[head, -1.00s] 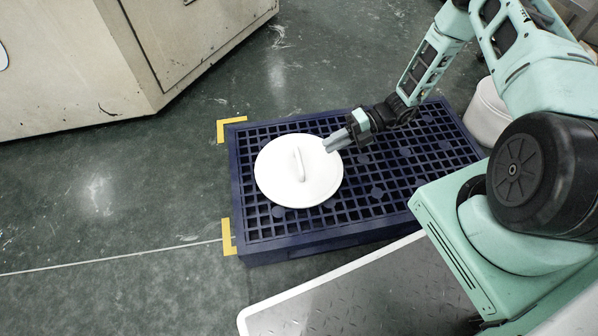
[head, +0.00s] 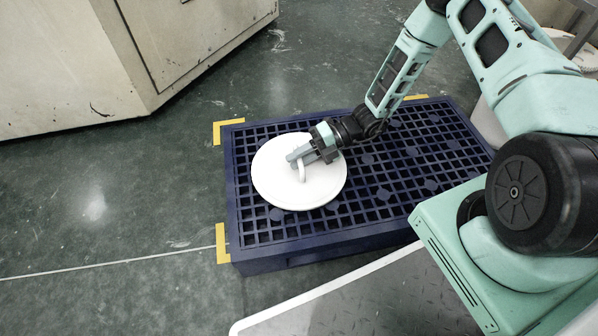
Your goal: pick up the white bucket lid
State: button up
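The white bucket lid (head: 278,188) is a round disc with a raised bar handle (head: 302,174) at its middle. It lies flat on the left part of the dark blue pallet (head: 240,225); I cannot tell any gap beneath it. My gripper (head: 298,158) reaches in from the upper right, low over the lid, with its grey fingers at the far end of the handle. The fingers hide that end of the handle. Whether they are closed on it or still apart does not show.
Yellow floor marks (head: 222,243) edge the pallet's corners. A pale cabinet (head: 60,70) stands at the upper left. A white bucket (head: 488,125) stands behind the pallet's right end, partly hidden by my arm. The green floor at left is clear.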

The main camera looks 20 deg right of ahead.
grip_shut()
jog(key=shift+r, duration=0.1)
notch_tip(320, 180, up, 10)
jog(key=p, duration=0.7)
jog(key=w+d+r+m+t+h+p, duration=0.1)
jog(key=d+r+m+t+p, duration=0.35)
jog(key=r, duration=0.55)
jog(key=w+d+r+m+t+h+p, duration=0.25)
jog(key=d+r+p, duration=0.25)
jog(key=d+r, duration=0.45)
notch_tip(320, 180, up, 31)
jog(key=a+p, duration=0.1)
jog(key=p, duration=3.6)
jog(key=shift+s+a+t+y, duration=0.25)
jog(key=shift+t+y, duration=0.15)
jog(key=shift+y, duration=0.05)
